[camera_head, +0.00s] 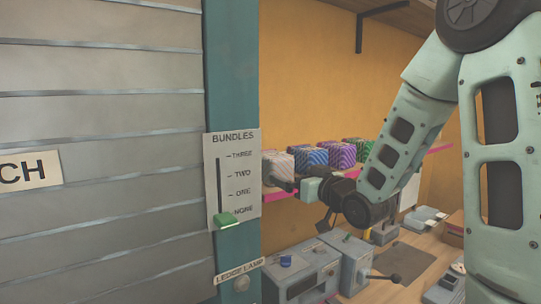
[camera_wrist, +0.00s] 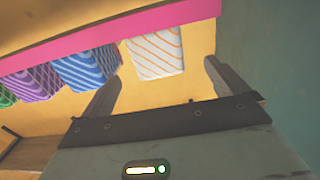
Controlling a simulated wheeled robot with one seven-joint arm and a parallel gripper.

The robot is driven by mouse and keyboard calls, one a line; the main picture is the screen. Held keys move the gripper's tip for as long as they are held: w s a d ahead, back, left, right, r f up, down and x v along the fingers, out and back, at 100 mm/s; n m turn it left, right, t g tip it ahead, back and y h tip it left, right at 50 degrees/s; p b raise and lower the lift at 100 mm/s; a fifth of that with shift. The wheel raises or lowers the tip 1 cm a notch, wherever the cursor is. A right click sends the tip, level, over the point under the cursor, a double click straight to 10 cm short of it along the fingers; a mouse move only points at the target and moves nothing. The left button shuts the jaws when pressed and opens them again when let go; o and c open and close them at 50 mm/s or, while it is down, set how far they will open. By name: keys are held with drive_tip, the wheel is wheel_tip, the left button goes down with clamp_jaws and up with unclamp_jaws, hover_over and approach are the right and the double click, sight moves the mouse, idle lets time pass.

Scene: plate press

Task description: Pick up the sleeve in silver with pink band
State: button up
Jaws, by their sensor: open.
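A silver-white sleeve (camera_head: 277,163) with slanted stripes stands at the left end of the shelf row in the head view. In the wrist view the pale sleeve (camera_wrist: 153,50) shows orange-pink stripes and lies ahead, between the lines of my two fingers. My gripper (camera_wrist: 163,72) is open and empty, its fingers spread wider than the sleeve.
Blue (camera_head: 309,157), purple (camera_head: 342,154) and green (camera_head: 365,150) sleeves stand to the right on the pink-edged shelf (camera_wrist: 100,31). A teal post (camera_head: 231,60) with a BUNDLES slider (camera_head: 227,220) is close on the left. Grey control boxes (camera_head: 305,270) stand below.

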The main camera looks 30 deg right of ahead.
sight(284, 169)
drive_tip(key=shift+w+r+p, duration=0.15)
drive_tip(key=shift+r+p, duration=0.1)
drive_tip(key=shift+p, duration=0.25)
drive_tip(key=w, duration=0.1)
drive_tip(key=w+p, duration=0.1)
drive_tip(key=w, duration=0.2)
drive_tip(key=shift+w+f, duration=0.25)
drive_tip(key=shift+w, duration=0.15)
drive_tip(key=shift+w+r+p, duration=0.2)
drive_tip(key=shift+w+p, duration=0.25)
drive_tip(key=shift+p, duration=0.25)
drive_tip(key=w+p, duration=0.2)
drive_tip(key=w, duration=0.2)
drive_tip(key=shift+d+p, duration=0.1)
drive_tip(key=shift+p, duration=0.3)
drive_tip(key=shift+w, duration=0.15)
drive_tip(key=c, duration=1.2)
drive_tip(key=shift+c, duration=0.2)
drive_tip(key=shift+r, duration=0.1)
